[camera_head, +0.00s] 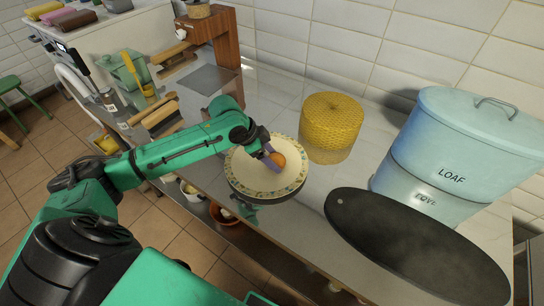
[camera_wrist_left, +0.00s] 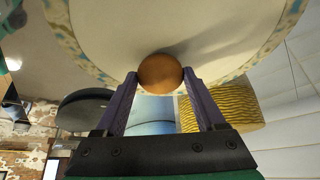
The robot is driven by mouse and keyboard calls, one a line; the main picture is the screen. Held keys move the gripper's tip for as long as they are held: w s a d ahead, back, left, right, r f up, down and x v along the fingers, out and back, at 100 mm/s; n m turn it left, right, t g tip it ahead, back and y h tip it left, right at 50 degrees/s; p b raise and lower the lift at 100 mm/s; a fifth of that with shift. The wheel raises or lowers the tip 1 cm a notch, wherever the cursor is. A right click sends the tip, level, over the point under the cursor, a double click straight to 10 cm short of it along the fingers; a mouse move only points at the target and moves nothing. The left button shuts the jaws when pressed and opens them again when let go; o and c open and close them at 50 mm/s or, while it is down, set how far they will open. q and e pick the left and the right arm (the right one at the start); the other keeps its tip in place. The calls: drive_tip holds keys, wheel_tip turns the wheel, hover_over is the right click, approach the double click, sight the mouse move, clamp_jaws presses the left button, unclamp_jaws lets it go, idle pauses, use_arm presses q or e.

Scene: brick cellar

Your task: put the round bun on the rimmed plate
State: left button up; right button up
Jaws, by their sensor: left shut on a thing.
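The round bun (camera_head: 278,160) is small and orange-brown. My left gripper (camera_head: 269,155) is shut on it, over the rimmed plate. In the left wrist view the bun (camera_wrist_left: 160,73) sits between the two purple fingertips of the left gripper (camera_wrist_left: 160,85). The rimmed plate (camera_head: 246,183) is cream with a patterned border and lies on the counter; its border also shows in the left wrist view (camera_wrist_left: 88,62). I cannot tell whether the bun touches the plate. The gripper hides part of the bun and plate in the head view. My right gripper is not in view.
A yellow woven cylinder (camera_head: 331,125) stands behind the plate to the right. A blue bin marked LOAF (camera_head: 455,150) and a dark oval board (camera_head: 415,245) are further right. A wooden stand (camera_head: 222,50) is at the back. Counter (camera_head: 285,98) behind the plate is clear.

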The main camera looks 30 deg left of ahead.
use_arm(q)
drive_tip(key=o, duration=1.3)
drive_tip(key=shift+s+a+r, duration=0.1)
drive_tip(key=shift+a+r, duration=0.1)
drive_tip(key=shift+r, duration=0.15)
drive_tip(key=b+v, duration=0.1)
drive_tip(key=v, duration=1)
drive_tip(key=shift+r, duration=0.15)
